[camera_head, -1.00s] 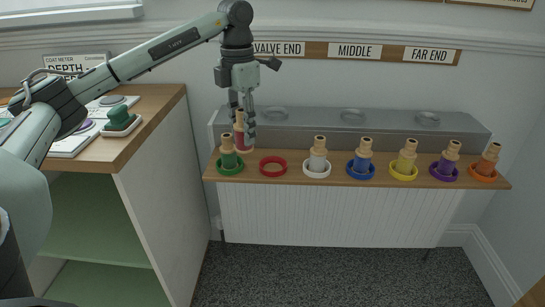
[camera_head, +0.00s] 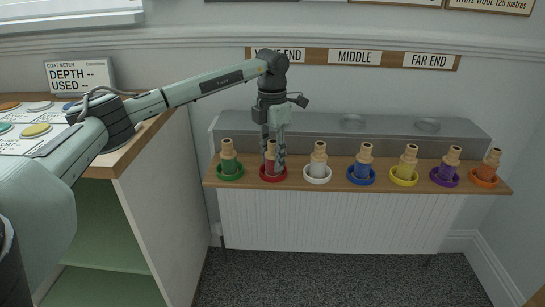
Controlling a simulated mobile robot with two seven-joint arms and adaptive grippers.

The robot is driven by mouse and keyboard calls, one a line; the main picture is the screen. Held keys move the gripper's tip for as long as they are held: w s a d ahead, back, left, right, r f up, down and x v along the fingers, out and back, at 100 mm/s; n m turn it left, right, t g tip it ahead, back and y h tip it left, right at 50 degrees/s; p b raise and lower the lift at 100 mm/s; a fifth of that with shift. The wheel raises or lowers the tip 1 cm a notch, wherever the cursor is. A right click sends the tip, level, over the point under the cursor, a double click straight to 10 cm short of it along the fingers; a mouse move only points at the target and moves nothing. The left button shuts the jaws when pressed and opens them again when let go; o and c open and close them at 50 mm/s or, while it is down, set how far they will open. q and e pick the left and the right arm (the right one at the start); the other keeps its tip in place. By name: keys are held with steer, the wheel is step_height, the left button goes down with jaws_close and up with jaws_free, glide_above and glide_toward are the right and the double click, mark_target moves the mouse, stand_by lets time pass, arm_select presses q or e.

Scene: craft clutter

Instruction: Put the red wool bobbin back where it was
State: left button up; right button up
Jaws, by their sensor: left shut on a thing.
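The red wool bobbin (camera_head: 269,165) stands upright at the red ring (camera_head: 273,179) on the wooden shelf, second from the left. My left gripper (camera_head: 273,160) points down from above and is shut on the bobbin, its fingers hiding part of it. The bobbin's lower end appears within the ring, but I cannot tell whether it rests on the shelf. My right gripper is not in view.
A green bobbin (camera_head: 229,160) stands close on the left and a white bobbin (camera_head: 318,161) on the right. Blue, yellow, purple and orange bobbins stand further right in their rings. A grey ledge (camera_head: 390,134) with shallow dishes runs behind. A wooden-topped cabinet (camera_head: 150,136) stands at left.

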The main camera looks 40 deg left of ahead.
arm_select(q)
steer(key=shift+f, duration=0.15)
steer(key=o, duration=1.3)
steer(key=shift+c, duration=0.2)
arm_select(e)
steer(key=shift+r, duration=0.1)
arm_select(q)
step_height(320, 180, up, 12)
steer(key=shift+r+p, duration=0.2)
steer(key=shift+p, duration=0.3)
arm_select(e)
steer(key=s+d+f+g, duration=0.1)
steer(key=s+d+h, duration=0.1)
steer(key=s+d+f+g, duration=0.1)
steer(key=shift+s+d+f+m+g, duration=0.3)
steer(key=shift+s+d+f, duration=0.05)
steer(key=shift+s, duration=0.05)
